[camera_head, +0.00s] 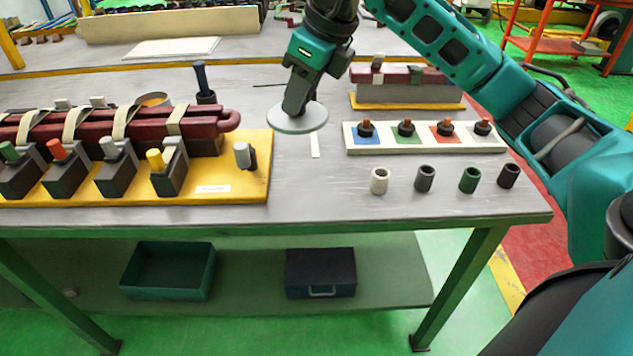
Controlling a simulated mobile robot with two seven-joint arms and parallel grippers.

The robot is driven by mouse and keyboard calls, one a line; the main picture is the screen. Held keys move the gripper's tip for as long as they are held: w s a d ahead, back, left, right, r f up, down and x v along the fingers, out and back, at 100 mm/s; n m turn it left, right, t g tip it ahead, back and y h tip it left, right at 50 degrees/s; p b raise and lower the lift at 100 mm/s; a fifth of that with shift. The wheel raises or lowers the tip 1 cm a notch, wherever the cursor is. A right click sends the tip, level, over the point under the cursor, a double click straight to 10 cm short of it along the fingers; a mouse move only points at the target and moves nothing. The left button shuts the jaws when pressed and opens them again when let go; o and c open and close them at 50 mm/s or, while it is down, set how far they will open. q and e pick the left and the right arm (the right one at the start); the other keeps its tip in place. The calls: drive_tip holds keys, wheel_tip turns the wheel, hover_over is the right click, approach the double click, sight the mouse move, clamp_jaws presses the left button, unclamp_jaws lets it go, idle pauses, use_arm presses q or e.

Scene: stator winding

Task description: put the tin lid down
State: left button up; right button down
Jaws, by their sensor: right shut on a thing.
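The tin lid (297,119) is a flat, pale grey disc in the middle of the workbench, just right of the yellow base plate. My right gripper (297,108) reaches in from the upper right and is shut on the lid from above. The lid looks level; I cannot tell whether it touches the bench top or hangs just over it. The fingertips are partly hidden against the lid. My left gripper is not in view.
The yellow plate (230,185) at left carries dark red coils and several coloured-top blocks. A white strip (430,148) with coloured squares lies at right, with several small sleeves (425,179) before it. The bench (310,195) is clear in front of the lid.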

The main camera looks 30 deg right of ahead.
sight(313, 108)
drive_tip(key=r+m, duration=0.1)
drive_tip(key=m, duration=0.1)
drive_tip(key=d+r+m+h, duration=0.1)
drive_tip(key=m, duration=0.1)
drive_tip(key=d+r+m+h, duration=0.1)
drive_tip(key=shift+w+d+m+t, duration=0.2)
drive_tip(key=shift+m+t, duration=0.1)
drive_tip(key=shift+m, duration=0.1)
drive_tip(key=shift+d+r+m+h, duration=0.3)
drive_tip(key=shift+d+m+h, duration=0.15)
drive_tip(key=shift+m, duration=0.45)
wheel_tip(313, 108, down, 14)
drive_tip(key=shift+s+d+f+b, duration=0.1)
drive_tip(key=shift+f+b, duration=0.15)
drive_tip(key=shift+b, duration=0.9)
drive_tip(key=shift+f, duration=0.9)
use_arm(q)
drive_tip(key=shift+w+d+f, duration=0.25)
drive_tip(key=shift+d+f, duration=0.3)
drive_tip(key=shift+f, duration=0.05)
use_arm(e)
drive_tip(key=shift+f, duration=1.75)
drive_tip(key=shift+f+b, duration=0.15)
drive_tip(key=shift+b, duration=0.25)
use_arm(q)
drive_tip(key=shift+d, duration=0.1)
use_arm(e)
drive_tip(key=c, duration=0.9)
unclamp_jaws()
drive_tip(key=shift+o, duration=0.2)
